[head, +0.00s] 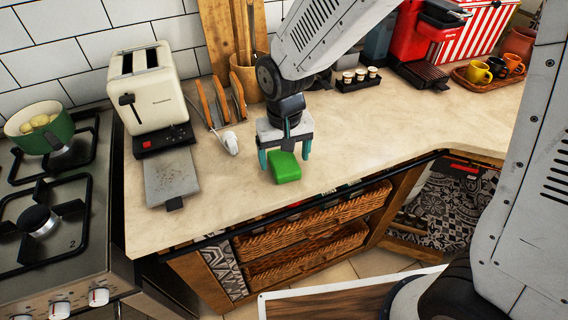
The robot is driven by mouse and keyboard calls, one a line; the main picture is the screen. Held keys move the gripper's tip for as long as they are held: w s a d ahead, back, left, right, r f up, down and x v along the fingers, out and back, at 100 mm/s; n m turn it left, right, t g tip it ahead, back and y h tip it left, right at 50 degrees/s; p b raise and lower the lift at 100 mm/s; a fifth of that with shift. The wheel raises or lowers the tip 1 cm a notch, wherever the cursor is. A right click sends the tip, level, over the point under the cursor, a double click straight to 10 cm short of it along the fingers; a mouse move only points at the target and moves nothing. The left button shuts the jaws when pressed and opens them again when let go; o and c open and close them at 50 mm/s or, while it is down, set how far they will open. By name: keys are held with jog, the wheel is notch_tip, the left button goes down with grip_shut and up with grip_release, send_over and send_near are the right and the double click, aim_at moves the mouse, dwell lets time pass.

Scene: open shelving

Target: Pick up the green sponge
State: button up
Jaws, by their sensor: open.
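The green sponge (285,168) lies on the beige counter (330,168) near its front edge, left of the inner corner. My gripper (284,158) points down over the sponge, with one teal finger to the left of it and the other to the right. The fingers are apart and the gripper is open. The sponge sits between or just in front of the fingers; I cannot tell its exact depth relative to them. The gripper's palm hides the area just behind the sponge.
A white toaster (148,90) stands left, with a flat grey tray (170,176) before it. A small white object (230,143) and a wooden rack (221,102) are left of my gripper. A black cup holder (357,80) stands behind right. The counter right of the sponge is clear.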

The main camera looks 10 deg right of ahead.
jog(key=shift+f, duration=0.8)
jog(key=c, duration=1.1)
jog(key=shift+o, duration=0.2)
jog(key=shift+r, duration=0.1)
jog(key=shift+r, duration=0.6)
notch_tip(320, 180, up, 2)
jog(key=shift+r, duration=0.2)
jog(key=s+r, duration=0.1)
jog(key=s, duration=1.5)
jog(key=shift+r, duration=0.15)
jog(key=shift+d, duration=0.1)
